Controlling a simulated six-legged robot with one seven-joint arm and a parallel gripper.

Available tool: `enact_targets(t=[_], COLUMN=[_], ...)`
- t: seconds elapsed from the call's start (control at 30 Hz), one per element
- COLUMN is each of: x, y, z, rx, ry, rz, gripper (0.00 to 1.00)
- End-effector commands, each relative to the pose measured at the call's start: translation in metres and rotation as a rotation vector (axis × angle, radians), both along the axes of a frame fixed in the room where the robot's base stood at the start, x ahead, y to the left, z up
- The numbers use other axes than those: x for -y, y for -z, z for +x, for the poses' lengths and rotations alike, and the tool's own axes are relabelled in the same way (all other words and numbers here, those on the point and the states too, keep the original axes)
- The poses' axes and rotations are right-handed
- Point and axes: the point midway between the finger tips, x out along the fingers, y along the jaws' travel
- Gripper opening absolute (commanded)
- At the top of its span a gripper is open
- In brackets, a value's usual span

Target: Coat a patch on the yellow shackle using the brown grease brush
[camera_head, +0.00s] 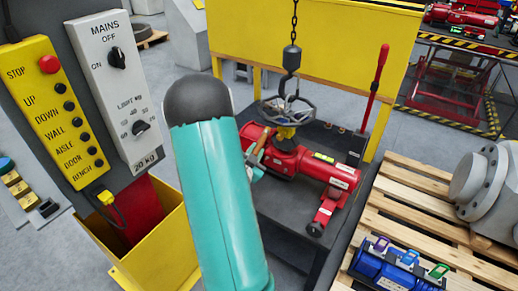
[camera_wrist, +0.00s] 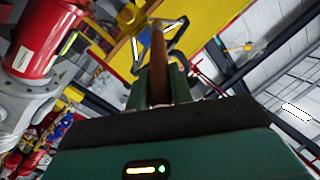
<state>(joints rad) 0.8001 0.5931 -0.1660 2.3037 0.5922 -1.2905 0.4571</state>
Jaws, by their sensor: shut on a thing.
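My gripper (camera_head: 256,172) is partly behind my teal arm in the head view. It is shut on the brown grease brush (camera_head: 262,143), whose tip end points up toward the handwheel. In the wrist view the brush's brown handle (camera_wrist: 158,62) stands between the green fingers of my gripper (camera_wrist: 160,82). A small yellow part (camera_head: 285,132), perhaps the yellow shackle, shows under the handwheel on the red valve actuator. The bristles are not clear, and I cannot tell whether they touch it.
The grey handwheel (camera_head: 288,108) sits atop the red valve actuator (camera_head: 322,172) on a dark bench. A dark hook (camera_head: 291,58) hangs on a chain above it. A red lever (camera_head: 374,87) stands right. A control panel (camera_head: 75,90) is at left, a wooden pallet (camera_head: 400,200) at right.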

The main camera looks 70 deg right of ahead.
Motion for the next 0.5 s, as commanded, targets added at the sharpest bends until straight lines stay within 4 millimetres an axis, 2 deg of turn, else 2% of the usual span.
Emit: enact_targets(t=[0.33,0.5], x=[-0.002,-0.014], y=[0.0,0.0], z=[0.0,0.003], rx=[0.0,0.002], ry=[0.0,0.0], rz=[0.0,0.001], gripper=[0.0,0.0])
